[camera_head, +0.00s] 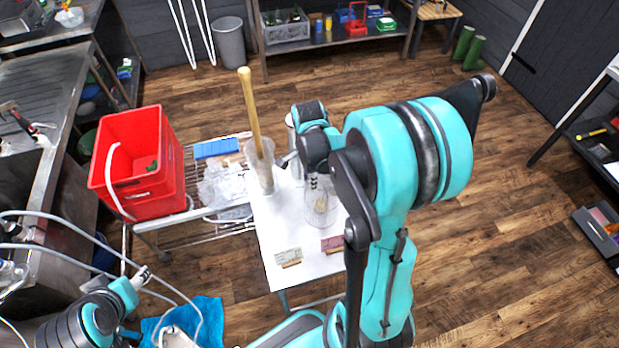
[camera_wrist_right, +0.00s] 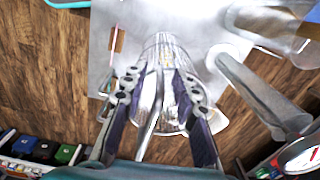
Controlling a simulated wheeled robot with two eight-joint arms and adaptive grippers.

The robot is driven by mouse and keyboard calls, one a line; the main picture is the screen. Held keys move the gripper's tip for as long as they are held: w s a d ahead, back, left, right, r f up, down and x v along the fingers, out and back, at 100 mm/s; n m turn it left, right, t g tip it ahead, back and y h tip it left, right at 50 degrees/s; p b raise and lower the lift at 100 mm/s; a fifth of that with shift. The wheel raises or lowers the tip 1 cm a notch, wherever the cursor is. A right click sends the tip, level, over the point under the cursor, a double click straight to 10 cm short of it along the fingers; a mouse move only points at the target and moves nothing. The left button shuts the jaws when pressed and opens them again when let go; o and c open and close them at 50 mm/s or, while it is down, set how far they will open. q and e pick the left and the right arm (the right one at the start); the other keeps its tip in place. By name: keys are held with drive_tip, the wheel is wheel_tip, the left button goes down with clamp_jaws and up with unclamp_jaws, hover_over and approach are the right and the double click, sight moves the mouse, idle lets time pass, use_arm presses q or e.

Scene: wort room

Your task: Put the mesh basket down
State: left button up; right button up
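The mesh basket (camera_wrist_right: 165,58) is a silvery, see-through cylinder on or just above the white table (camera_head: 285,232); exact contact is unclear. In the head view a clear cylinder (camera_head: 321,205) with something tan inside, seemingly the basket, is partly hidden behind my right arm. My right gripper (camera_wrist_right: 160,84) has its fingers apart on either side of the basket, with a thin metal handle between them; I see no clear pinch. In the head view this gripper (camera_head: 290,160) is partly hidden by its wrist. My left gripper (camera_head: 141,279) is low at the left beside pale hoses; its fingers are unclear.
A clear jug (camera_head: 261,178) with a wooden paddle (camera_head: 250,105) stands on the table's back left. Two small cards (camera_head: 288,257) lie at its front. A red crate (camera_head: 140,195) stands to the left, near a blue block (camera_head: 216,147).

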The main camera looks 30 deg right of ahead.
drive_tip(key=shift+r, duration=0.4)
drive_tip(key=r+p, duration=0.1)
drive_tip(key=r, duration=0.4)
drive_tip(key=r+p, duration=0.2)
drive_tip(key=r, duration=0.4)
drive_tip(key=shift+s+a+r, duration=0.1)
drive_tip(key=shift+a+r, duration=0.05)
drive_tip(key=shift+a, duration=0.05)
drive_tip(key=s+a+r+n+t, duration=0.1)
drive_tip(key=s+a+n+t, duration=0.2)
drive_tip(key=a+n, duration=0.3)
drive_tip(key=s+a+r+n+t, duration=0.2)
drive_tip(key=s+a+n+t, duration=0.2)
drive_tip(key=n, duration=1)
drive_tip(key=shift+s+a+r+n, duration=0.2)
drive_tip(key=shift+a+n, duration=0.1)
drive_tip(key=shift+a, duration=1.35)
drive_tip(key=shift+f, duration=0.1)
